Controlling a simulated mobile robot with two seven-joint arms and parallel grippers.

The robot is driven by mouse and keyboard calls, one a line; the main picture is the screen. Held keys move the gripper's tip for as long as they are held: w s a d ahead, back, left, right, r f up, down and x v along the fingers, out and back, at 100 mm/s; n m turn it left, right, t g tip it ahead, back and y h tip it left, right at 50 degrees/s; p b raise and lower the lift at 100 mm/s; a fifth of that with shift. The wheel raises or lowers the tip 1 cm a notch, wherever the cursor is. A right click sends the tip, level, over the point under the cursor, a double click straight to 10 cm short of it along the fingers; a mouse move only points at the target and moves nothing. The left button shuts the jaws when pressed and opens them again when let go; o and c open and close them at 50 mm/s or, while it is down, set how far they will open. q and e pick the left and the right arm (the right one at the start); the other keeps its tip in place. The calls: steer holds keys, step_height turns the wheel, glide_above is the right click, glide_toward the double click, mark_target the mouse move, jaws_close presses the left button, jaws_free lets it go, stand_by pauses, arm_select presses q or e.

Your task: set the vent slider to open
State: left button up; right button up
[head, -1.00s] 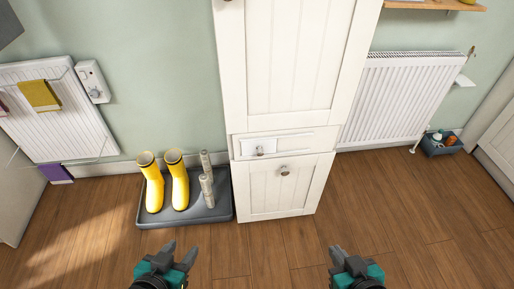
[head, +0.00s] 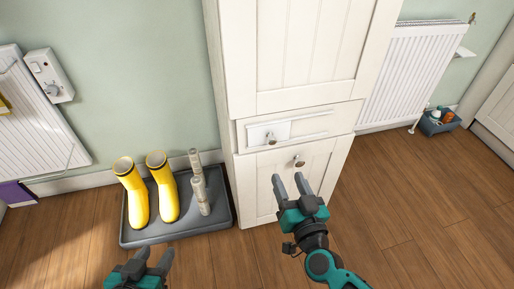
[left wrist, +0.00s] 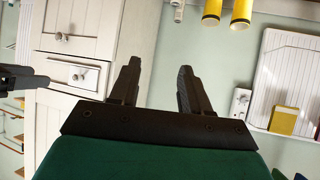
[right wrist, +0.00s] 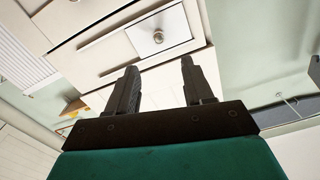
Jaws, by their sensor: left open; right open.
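The vent slider (head: 268,133) is a white plate with a round metal knob, set in a long recessed track (head: 300,127) on the white cabinet. The plate sits at the left end of the track. In the right wrist view the slider knob (right wrist: 158,37) shows just beyond the fingers. My right gripper (head: 288,184) is open and empty, in front of the lower cabinet door, below the slider and apart from it. My left gripper (head: 152,258) is open and empty, low at the front of the boot tray. The slider also shows in the left wrist view (left wrist: 70,73).
The lower cabinet door has its own knob (head: 298,161), just above my right gripper. Yellow boots (head: 163,187) and grey rolls stand on a dark tray (head: 222,212) left of the cabinet. Wooden floor (head: 430,220) is clear at right.

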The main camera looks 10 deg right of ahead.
mark_target(273, 143)
steer(key=w+b, duration=0.2)
steer(key=w, duration=1)
steer(key=shift+a, duration=0.15)
steer(key=shift+w+b, duration=0.2)
steer(key=shift+b, duration=0.1)
steer(key=shift+w, duration=0.2)
arm_select(q)
steer(key=shift+d+f, duration=0.35)
steer(key=shift+f, duration=0.55)
arm_select(e)
jaws_close()
